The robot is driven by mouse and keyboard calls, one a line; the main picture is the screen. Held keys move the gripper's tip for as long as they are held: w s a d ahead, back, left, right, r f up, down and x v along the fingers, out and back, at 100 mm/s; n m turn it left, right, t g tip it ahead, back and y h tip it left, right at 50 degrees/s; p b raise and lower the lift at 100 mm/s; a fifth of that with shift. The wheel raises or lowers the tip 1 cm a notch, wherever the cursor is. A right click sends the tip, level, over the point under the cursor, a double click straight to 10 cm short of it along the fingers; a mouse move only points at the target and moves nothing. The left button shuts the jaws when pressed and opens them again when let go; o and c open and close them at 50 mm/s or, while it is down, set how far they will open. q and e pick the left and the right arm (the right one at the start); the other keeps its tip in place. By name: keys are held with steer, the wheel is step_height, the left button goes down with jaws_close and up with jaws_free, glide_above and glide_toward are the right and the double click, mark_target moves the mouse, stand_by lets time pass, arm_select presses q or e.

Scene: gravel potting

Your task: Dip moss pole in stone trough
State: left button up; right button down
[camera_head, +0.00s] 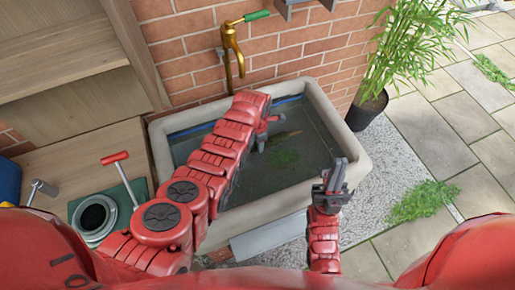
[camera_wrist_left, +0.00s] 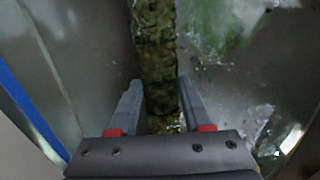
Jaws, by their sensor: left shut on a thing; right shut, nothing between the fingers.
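The stone trough (camera_head: 352,150) stands against the brick wall, with pale thick rims and dark, murky water (camera_head: 310,165) inside. My left arm reaches across it from the left. My left gripper (camera_wrist_left: 160,95) is shut on the moss pole (camera_wrist_left: 156,40), a brown-green, rough-textured stick running between its fingers. My right gripper (camera_head: 338,172) is shut and empty above the trough's front right rim.
A brass tap (camera_head: 233,55) with a green handle hangs over the trough's back. A potted bamboo (camera_head: 368,105) stands to the right. A wooden shelf (camera_head: 60,70) and a red-handled tool (camera_head: 116,160) are at left. Paving lies open at right.

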arm_select(q)
steer(key=shift+r+p, duration=2.9)
steer(key=shift+r, duration=1.05)
step_height(320, 180, up, 11)
steer(key=p, duration=0.5)
step_height(320, 180, up, 3)
steer(key=shift+p, duration=0.4)
steer(key=shift+s+f, duration=0.1)
